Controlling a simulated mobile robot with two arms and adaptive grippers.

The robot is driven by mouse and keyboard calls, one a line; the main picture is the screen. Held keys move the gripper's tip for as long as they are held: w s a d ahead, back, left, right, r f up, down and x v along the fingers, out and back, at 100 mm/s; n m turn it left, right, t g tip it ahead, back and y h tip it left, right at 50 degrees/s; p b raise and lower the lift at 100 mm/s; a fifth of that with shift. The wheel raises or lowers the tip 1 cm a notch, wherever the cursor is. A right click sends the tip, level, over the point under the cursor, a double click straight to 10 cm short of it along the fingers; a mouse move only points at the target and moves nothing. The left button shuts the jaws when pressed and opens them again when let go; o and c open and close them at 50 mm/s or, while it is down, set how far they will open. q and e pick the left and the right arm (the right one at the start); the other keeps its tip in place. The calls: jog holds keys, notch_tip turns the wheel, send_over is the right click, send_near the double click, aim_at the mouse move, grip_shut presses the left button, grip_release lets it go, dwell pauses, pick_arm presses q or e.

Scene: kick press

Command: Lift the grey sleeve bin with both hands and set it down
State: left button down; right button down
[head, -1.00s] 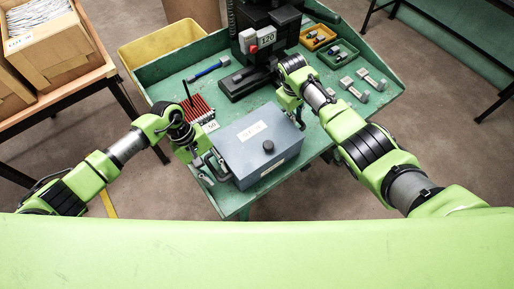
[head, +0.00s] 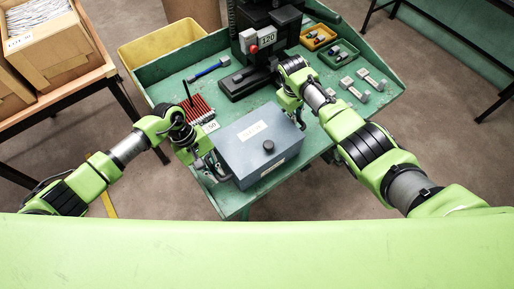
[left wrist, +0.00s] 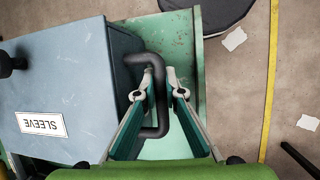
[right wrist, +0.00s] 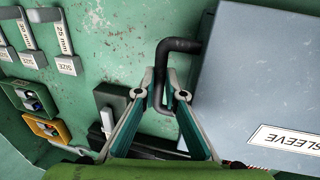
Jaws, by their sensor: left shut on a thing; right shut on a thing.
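The grey sleeve bin (head: 245,155) sits at the front of the green bench, with a black knob on top and SLEEVE labels. It also shows in the left wrist view (left wrist: 65,80) and the right wrist view (right wrist: 265,75). My left gripper (head: 213,172) is at its left side, with its fingers (left wrist: 158,95) on either side of a black bar handle (left wrist: 158,75), shut on it. My right gripper (head: 298,120) is at the right side, with its fingers (right wrist: 159,95) shut on the other black handle (right wrist: 163,65). In the head view both handles are largely hidden.
Behind the bin stands a black press (head: 262,50) on the bench (head: 340,130). A rack of red pieces (head: 197,108) is close behind my left gripper. A blue-handled tool (head: 208,70), small trays (head: 318,37) and size blocks (head: 365,85) lie further back. A yellow bin (head: 160,45) stands beyond.

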pick_arm(q)
jog(key=shift+w+r, duration=0.1)
jog(key=shift+r, duration=0.15)
pick_arm(e)
jog(key=shift+w+r, duration=0.15)
jog(key=shift+r, duration=0.1)
